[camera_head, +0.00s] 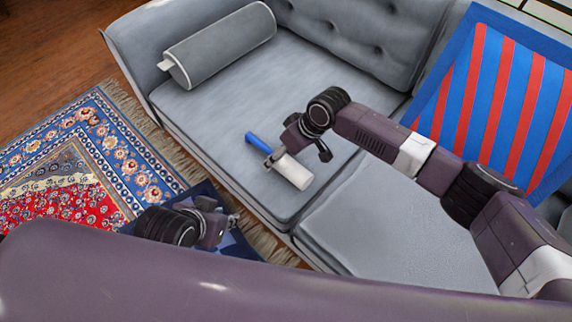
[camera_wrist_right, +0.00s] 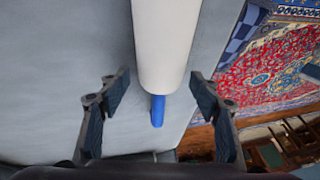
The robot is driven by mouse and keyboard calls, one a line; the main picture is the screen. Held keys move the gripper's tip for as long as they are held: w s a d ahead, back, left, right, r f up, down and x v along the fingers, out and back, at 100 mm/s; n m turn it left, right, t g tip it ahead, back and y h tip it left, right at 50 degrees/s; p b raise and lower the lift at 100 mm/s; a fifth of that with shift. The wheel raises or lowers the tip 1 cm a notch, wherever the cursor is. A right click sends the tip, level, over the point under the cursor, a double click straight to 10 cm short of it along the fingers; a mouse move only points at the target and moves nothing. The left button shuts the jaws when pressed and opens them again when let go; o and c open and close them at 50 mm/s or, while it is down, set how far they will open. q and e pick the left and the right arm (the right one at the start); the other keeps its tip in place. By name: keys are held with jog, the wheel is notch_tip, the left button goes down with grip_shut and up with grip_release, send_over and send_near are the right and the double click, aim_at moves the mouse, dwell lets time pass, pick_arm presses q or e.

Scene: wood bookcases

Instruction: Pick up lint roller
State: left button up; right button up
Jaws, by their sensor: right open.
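The lint roller (camera_head: 293,173) has a white roll and a blue handle. It lies on the grey sofa seat near its front edge, handle toward the upper left in the head view. My right gripper (camera_head: 297,157) is open just above it. In the right wrist view, the fingers of my right gripper (camera_wrist_right: 160,92) are spread on either side of the lint roller (camera_wrist_right: 166,45), near where the roll meets the handle, with gaps on both sides. My left gripper (camera_head: 222,218) is low in front of the sofa, over the rug side; its opening is unclear.
The grey sofa (camera_head: 215,100) has a cylindrical bolster (camera_head: 225,45) at its left arm and a blue and red striped cushion (camera_head: 495,105) at right. A patterned rug (camera_head: 90,165) lies on the wood floor. The seat around the roller is clear.

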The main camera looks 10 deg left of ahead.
jog(key=c, duration=1.3)
jog(key=shift+o, duration=0.2)
jog(key=shift+r, duration=0.15)
